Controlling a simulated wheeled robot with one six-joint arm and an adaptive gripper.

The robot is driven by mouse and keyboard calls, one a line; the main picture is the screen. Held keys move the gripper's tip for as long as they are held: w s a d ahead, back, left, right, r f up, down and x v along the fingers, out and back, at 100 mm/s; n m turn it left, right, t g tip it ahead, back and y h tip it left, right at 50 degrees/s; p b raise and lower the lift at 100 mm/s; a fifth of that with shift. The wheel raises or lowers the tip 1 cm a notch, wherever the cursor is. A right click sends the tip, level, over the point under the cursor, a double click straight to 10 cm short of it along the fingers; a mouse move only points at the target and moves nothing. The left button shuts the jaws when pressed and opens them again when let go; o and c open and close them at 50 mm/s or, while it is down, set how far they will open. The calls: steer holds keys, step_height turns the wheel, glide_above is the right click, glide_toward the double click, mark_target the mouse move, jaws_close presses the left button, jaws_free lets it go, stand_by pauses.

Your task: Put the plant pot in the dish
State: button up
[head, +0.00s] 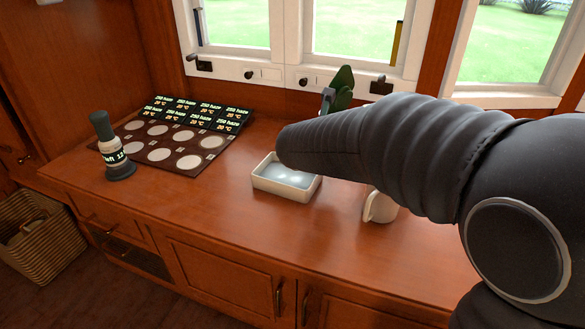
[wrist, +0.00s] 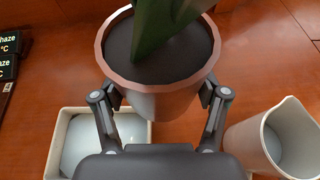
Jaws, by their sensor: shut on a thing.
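My gripper (wrist: 161,103) is shut on the plant pot (wrist: 158,100), a round pot with a copper-coloured rim, dark soil and a green plant. In the head view only the plant's dark green leaves (head: 344,82) show above my arm; the pot is hidden behind it. The dish (head: 284,192) is a pale rectangular tray with a shiny bluish-white inside, on the wooden counter. In the wrist view the dish (wrist: 53,150) lies at lower left, partly behind the gripper. The pot appears apart from it, to its right and higher.
A white jug (head: 380,208) stands right of the dish; it shows close to the gripper in the wrist view (wrist: 240,145). A dark board (head: 165,145) with round pale discs and labelled cards lies at left, beside a dark bottle (head: 117,158). The counter front (head: 220,215) is clear.

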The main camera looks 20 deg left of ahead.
steer(key=b, duration=0.1)
glide_above(287, 180)
step_height(287, 180, down, 7)
steer(key=shift+r, duration=0.2)
steer(key=shift+f+b, duration=0.55)
steer(key=shift+f, duration=1.45)
steer(key=shift+f, duration=0.15)
steer(key=o, duration=1.6)
steer(key=shift+o, duration=0.2)
